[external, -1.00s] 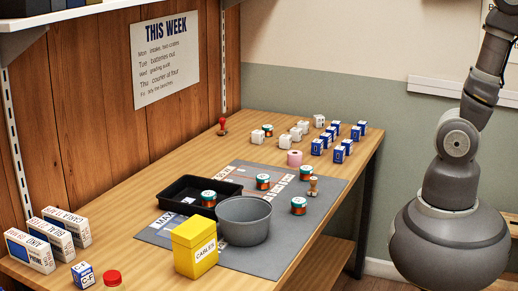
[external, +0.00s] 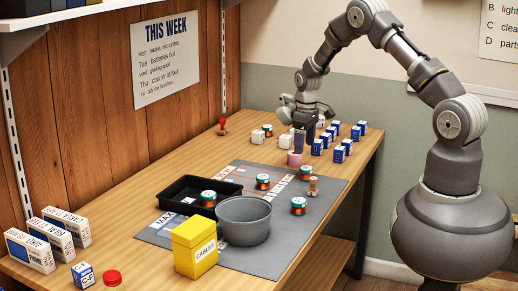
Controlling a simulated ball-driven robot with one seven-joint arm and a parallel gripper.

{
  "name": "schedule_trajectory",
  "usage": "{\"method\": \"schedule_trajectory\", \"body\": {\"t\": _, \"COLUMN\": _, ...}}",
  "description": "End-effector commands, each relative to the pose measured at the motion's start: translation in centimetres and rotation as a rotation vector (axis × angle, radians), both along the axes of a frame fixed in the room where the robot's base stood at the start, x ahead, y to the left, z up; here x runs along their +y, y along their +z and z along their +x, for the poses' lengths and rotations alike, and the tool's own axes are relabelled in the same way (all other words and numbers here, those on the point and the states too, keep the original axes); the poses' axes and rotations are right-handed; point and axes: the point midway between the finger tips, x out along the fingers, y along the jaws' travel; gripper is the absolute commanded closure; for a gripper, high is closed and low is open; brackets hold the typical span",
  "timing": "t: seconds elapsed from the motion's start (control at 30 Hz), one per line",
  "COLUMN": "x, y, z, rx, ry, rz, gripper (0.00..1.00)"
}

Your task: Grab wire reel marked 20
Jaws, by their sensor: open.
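Several wire reels with copper-and-teal sides and pale tops are in view; their numbers are too small to read. One reel (external: 208,198) is in the black tray (external: 174,213). Another reel (external: 263,181) and a third reel (external: 299,205) are on the grey mat. A further reel (external: 268,130) is at the far end of the table beside white boxes. My gripper (external: 305,148) is open, pointing down over the far part of the table, just above or behind the pink roll (external: 295,159). It hides some white boxes. I see nothing held between its fingers.
White boxes (external: 285,141) and blue-and-white boxes (external: 340,153) crowd around my gripper. A wooden stamp (external: 313,187), grey pot (external: 243,219) and yellow cables box (external: 195,248) stand nearer. A red stamp (external: 223,126) stands at the back left.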

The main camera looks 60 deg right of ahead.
Motion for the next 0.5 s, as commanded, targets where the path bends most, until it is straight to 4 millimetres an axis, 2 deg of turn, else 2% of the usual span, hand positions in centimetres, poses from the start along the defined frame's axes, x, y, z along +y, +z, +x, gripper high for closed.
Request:
{"method": "schedule_trajectory", "body": {"t": 0.1, "x": -0.3, "y": -2.4, "z": -1.1, "rx": 0.034, "ry": -0.001, "rz": 0.017, "gripper": 0.21}}
{"method": "schedule_trajectory", "body": {"t": 0.37, "x": -0.2, "y": -5.5, "z": -1.1, "rx": 0.034, "ry": 0.0, "rz": 0.016, "gripper": 0.21}}
{"method": "schedule_trajectory", "body": {"t": 0.5, "x": -0.2, "y": -7.8, "z": -1.1, "rx": 0.036, "ry": -0.001, "rz": 0.017, "gripper": 0.21}}
